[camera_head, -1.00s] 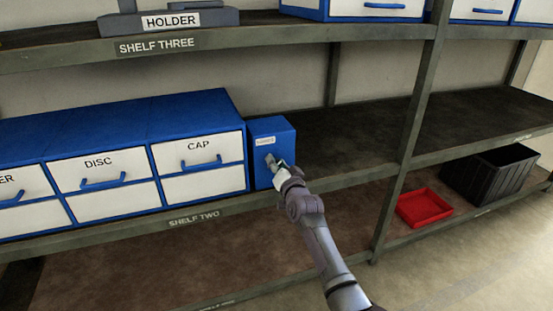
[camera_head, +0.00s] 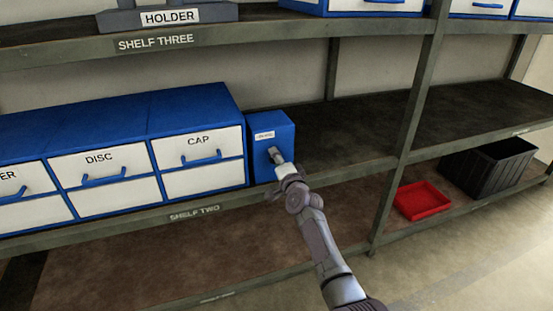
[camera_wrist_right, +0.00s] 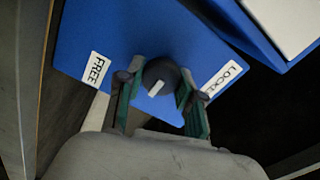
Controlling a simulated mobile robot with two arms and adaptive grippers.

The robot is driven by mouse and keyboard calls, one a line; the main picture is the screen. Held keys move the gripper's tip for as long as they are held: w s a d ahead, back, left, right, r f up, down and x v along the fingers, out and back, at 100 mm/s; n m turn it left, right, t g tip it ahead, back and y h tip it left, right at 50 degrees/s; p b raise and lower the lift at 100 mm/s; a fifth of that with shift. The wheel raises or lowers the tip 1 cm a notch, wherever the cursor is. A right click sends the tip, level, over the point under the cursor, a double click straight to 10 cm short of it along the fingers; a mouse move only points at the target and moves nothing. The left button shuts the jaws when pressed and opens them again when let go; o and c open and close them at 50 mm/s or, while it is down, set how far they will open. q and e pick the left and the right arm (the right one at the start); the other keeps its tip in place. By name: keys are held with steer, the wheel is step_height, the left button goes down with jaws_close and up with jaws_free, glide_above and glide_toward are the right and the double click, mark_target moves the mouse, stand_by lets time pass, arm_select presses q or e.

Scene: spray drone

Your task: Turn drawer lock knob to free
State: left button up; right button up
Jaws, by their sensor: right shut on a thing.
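A blue lock box (camera_head: 284,128) stands on shelf two, beside the drawer cabinet. The right wrist view shows its front (camera_wrist_right: 140,35) with a FREE label (camera_wrist_right: 97,70) at the left and a partly covered LOCK label (camera_wrist_right: 222,78) at the right. Between them is a round dark knob (camera_wrist_right: 160,72) with a white mark on its lower part, slanting up to the right. My right gripper (camera_wrist_right: 160,92) has one green-edged finger on each side of the knob and is shut on it. It also shows at the box front in the head view (camera_head: 278,160). My left gripper is out of view.
Left of the box are white drawers with blue handles, including CAP (camera_head: 199,143) and DISC (camera_head: 101,162). A shelf post (camera_head: 408,130), a red tray (camera_head: 422,211) and a black crate (camera_head: 482,180) are to the right. Shelf two is clear right of the box.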

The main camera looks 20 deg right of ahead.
stand_by(0.4)
steer(key=o, duration=1.2)
steer(key=shift+c, duration=0.2)
steer(key=s, duration=1.2)
steer(key=shift+d, duration=0.2)
